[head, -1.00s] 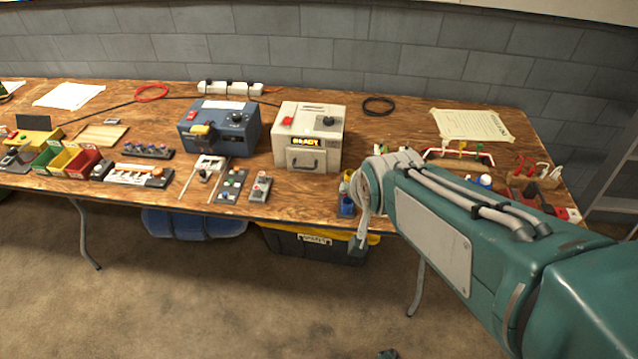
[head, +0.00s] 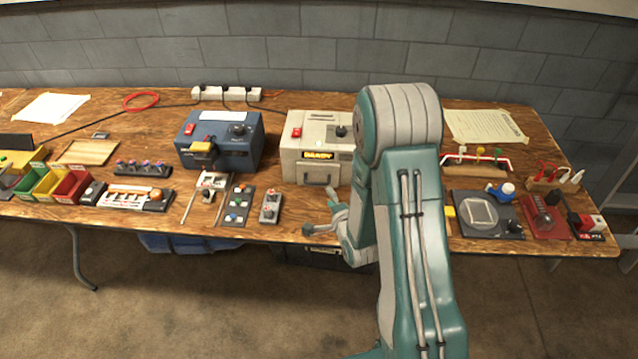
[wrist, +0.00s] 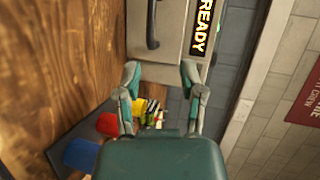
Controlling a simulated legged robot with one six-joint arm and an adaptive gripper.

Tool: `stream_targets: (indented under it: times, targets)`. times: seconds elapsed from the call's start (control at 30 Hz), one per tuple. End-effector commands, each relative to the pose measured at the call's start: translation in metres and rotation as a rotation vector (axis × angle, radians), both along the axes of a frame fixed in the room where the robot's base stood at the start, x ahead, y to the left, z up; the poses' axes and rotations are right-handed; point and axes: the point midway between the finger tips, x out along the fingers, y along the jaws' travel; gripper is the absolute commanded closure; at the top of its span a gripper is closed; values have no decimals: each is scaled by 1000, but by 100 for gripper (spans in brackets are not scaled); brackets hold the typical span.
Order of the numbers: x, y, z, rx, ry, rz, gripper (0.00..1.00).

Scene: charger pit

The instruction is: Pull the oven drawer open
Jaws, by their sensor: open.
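The oven is a beige box (head: 296,152) with a red switch, a dark knob and a lit READY sign. It stands on the wooden table, partly hidden by my arm in the head view. Its drawer front (head: 311,172) is low on the near face and looks flush with the box. The dark drawer handle (wrist: 152,28) shows sideways at the top of the wrist view. My gripper (head: 321,213) is open and empty, in front of the drawer and apart from it. In the wrist view its two fingers (wrist: 160,74) point toward the drawer face, short of the handle.
A blue box (head: 222,145) stands left of the oven. Small button panels (head: 236,206) lie in front of it, left of my gripper. A dark plate device (head: 482,214) and a red device (head: 546,216) are to the right. Coloured cups (wrist: 82,154) show in the wrist view.

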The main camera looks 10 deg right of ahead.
Motion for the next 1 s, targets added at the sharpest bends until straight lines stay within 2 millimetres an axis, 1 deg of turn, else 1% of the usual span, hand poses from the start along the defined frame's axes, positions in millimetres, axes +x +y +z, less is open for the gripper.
stream_targets:
  times: [0.03,0.1,0.2,0.27,0.37,0.7,0.8,0.9,1.0]
  targets:
    - [-4,0,-10,40,-10,-7,49]
    - [-6,1,-16,84,-30,-14,49]
    - [-7,1,-19,116,-47,-19,49]
    - [-5,1,-20,123,-52,-19,49]
    - [6,2,-22,122,-52,-19,49]
    - [66,7,-34,120,-52,-18,49]
    - [81,8,-38,119,-50,-18,49]
    - [91,9,-39,119,-50,-18,49]
    - [96,10,-40,119,-50,-18,49]
